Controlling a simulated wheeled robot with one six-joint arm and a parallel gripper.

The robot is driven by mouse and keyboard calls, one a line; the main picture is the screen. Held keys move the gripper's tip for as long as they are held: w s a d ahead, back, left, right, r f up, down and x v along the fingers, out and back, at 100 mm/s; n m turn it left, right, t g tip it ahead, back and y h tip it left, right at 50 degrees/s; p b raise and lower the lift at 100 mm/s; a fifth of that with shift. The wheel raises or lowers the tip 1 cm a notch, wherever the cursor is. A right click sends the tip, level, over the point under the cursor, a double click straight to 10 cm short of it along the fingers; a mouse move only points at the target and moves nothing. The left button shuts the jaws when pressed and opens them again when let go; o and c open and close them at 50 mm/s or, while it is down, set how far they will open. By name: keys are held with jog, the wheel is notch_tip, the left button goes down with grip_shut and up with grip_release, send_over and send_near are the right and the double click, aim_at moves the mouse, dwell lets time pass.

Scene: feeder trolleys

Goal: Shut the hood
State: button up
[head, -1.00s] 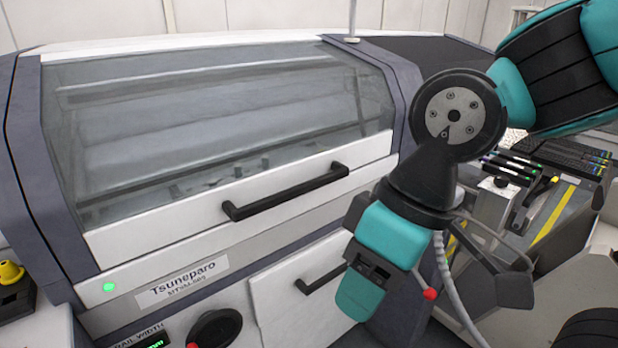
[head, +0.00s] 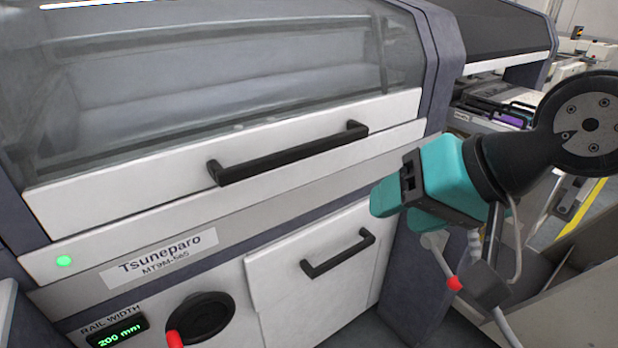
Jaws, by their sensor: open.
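The hood (head: 120,187) of the machine has a clear window above a white lower panel. It sits down, its lower edge against the white front strip, with no clear gap visible. Its black bar handle (head: 288,152) runs along the panel. My gripper (head: 385,195) is in front of the machine, to the right of and a little below the hood handle, apart from it. It points left and holds nothing. The fingers show as teal pads, seen partly end-on. A green light (head: 64,261) glows on the front strip at the left.
A lower white door (head: 315,270) with its own black handle (head: 338,253) is below the hood. A dial with a red grip (head: 200,318) and a rail width display (head: 117,330) are at lower left. Feeder trolley parts (head: 495,112) stand to the right.

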jog(key=w+a+f+m+t+y+b, duration=0.2)
jog(key=w+f+m+t+b, duration=0.45)
jog(key=b, duration=0.25)
jog(key=m+t+y+p, duration=0.25)
jog(key=m+p, duration=0.25)
jog(key=p, duration=0.4)
send_near(306, 153)
jog(key=a, duration=0.1)
jog(key=shift+t+h, duration=0.3)
jog(key=shift+h, duration=0.15)
jog(key=p+x, duration=0.4)
jog(key=x, duration=0.1)
jog(key=p+x, duration=0.4)
jog(key=x, duration=0.1)
jog(key=shift+w+a+r, duration=0.15)
jog(key=shift+w+r, duration=0.05)
jog(key=shift+w, duration=0.05)
jog(key=shift+w+a+f+p, duration=0.25)
jog(key=shift+w+a+p, duration=0.1)
jog(key=shift+w+p, duration=0.25)
jog(key=shift+c, duration=0.2)
